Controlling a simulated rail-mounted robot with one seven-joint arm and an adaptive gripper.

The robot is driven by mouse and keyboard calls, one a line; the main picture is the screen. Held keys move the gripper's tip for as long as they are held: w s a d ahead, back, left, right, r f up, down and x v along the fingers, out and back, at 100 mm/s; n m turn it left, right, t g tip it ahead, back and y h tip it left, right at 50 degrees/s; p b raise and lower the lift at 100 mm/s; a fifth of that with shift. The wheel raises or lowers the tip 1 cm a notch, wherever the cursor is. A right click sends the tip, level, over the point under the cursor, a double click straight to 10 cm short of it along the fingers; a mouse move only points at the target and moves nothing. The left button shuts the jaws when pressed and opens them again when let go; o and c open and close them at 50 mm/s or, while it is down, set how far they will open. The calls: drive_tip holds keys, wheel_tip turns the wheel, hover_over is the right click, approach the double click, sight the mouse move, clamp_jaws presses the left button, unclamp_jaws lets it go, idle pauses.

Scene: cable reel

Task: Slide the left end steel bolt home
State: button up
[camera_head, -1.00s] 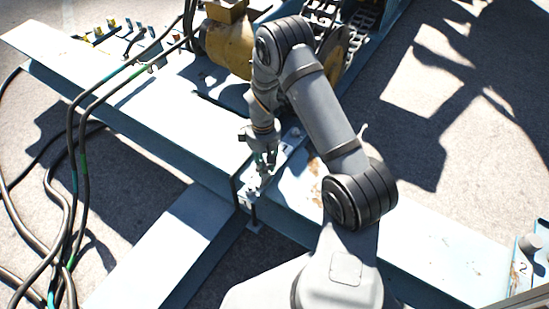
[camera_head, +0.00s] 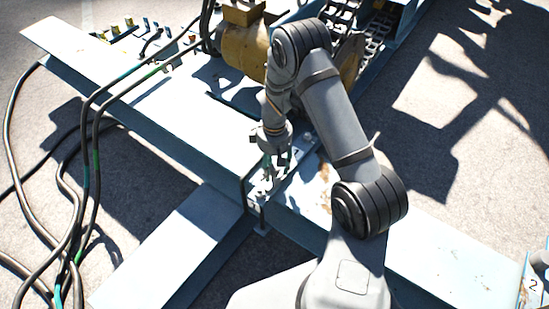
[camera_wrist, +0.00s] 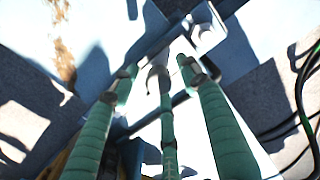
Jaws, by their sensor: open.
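My gripper (camera_head: 272,176) is open and points down over the pale blue beam, close to small metal fittings. In the wrist view its green fingers (camera_wrist: 160,74) are spread, with tips around the fittings. A pale metal piece (camera_wrist: 204,30), perhaps part of the bolt, shows just beyond the fingertips. I cannot tell whether any finger touches it. In the head view the steel bolt is too small and too covered by my gripper to make out clearly. A dark bent bracket (camera_head: 250,192) stands at the beam's near edge, just left of the gripper.
The pale blue beam (camera_head: 165,120) runs across the picture, with a second beam (camera_head: 185,245) toward the lower left. A yellow motor (camera_head: 243,52) sits behind my arm. Black cables (camera_head: 88,170) loop at left. A post marked 2 (camera_head: 536,286) stands at lower right.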

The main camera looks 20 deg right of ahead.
sight(274, 169)
wheel_tip(274, 169, up, 11)
idle(0.3)
idle(0.4)
wheel_tip(274, 169, down, 12)
drive_tip(key=shift+f, duration=0.1)
drive_tip(key=shift+w+d, duration=0.25)
drive_tip(key=shift+d, duration=0.1)
drive_tip(key=shift+d, duration=0.1)
idle(0.3)
